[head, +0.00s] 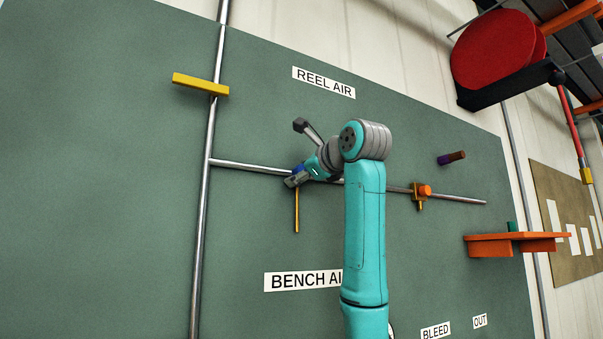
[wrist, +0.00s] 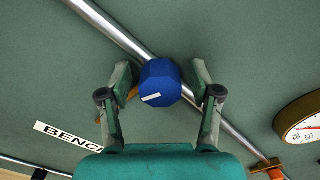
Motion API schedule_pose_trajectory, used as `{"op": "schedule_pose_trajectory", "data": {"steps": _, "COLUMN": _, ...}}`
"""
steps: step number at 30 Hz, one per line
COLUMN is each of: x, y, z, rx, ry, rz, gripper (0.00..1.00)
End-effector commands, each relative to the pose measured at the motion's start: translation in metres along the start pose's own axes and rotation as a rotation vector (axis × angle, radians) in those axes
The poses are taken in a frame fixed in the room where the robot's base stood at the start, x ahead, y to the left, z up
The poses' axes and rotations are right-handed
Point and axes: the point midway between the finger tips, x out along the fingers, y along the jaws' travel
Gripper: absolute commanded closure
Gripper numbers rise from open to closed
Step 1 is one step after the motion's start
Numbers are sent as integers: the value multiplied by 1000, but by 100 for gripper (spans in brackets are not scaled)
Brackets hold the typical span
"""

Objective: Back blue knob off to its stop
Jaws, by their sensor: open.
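The blue knob (wrist: 160,83) sits on a metal pipe in the middle of the wrist view. It has a white pointer mark, slightly tilted, on its face. My gripper (wrist: 162,76) is open, with one finger on each side of the knob and a small gap showing on both sides. In the head view, my gripper (head: 294,180) is at the horizontal pipe left of my arm, and only a small blue part of the knob (head: 298,169) shows beside it.
A yellow rod (head: 296,211) hangs below the knob. The horizontal pipe (head: 245,167) carries an orange knob fitting (head: 424,190) to the right. A yellow lever (head: 200,84) crosses the vertical pipe. A gauge (wrist: 301,120) is at right in the wrist view. An orange shelf (head: 490,245) juts out at right.

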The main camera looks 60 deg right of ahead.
Motion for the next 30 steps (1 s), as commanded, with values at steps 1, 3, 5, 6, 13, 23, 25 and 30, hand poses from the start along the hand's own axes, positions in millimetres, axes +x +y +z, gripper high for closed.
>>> {"op": "schedule_pose_trajectory", "data": {"steps": 1, "x": 0, "y": 0, "z": 0, "rx": 0, "ry": 0, "rz": 0, "gripper": 36}}
{"op": "schedule_pose_trajectory", "data": {"steps": 3, "x": 0, "y": 0, "z": 0, "rx": 0, "ry": 0, "rz": 0, "gripper": 49}}
{"op": "schedule_pose_trajectory", "data": {"steps": 5, "x": 0, "y": 0, "z": 0, "rx": 0, "ry": 0, "rz": 0, "gripper": 64}}
{"op": "schedule_pose_trajectory", "data": {"steps": 6, "x": 0, "y": 0, "z": 0, "rx": 0, "ry": 0, "rz": 0, "gripper": 74}}
{"op": "schedule_pose_trajectory", "data": {"steps": 13, "x": 0, "y": 0, "z": 0, "rx": -1, "ry": 0, "rz": 0, "gripper": 97}}
{"op": "schedule_pose_trajectory", "data": {"steps": 23, "x": 0, "y": 0, "z": 0, "rx": -87, "ry": 0, "rz": 1, "gripper": 97}}
{"op": "schedule_pose_trajectory", "data": {"steps": 25, "x": 0, "y": 0, "z": 0, "rx": -131, "ry": 0, "rz": 1, "gripper": 97}}
{"op": "schedule_pose_trajectory", "data": {"steps": 30, "x": 0, "y": 1, "z": 0, "rx": -270, "ry": 1, "rz": 1, "gripper": 97}}
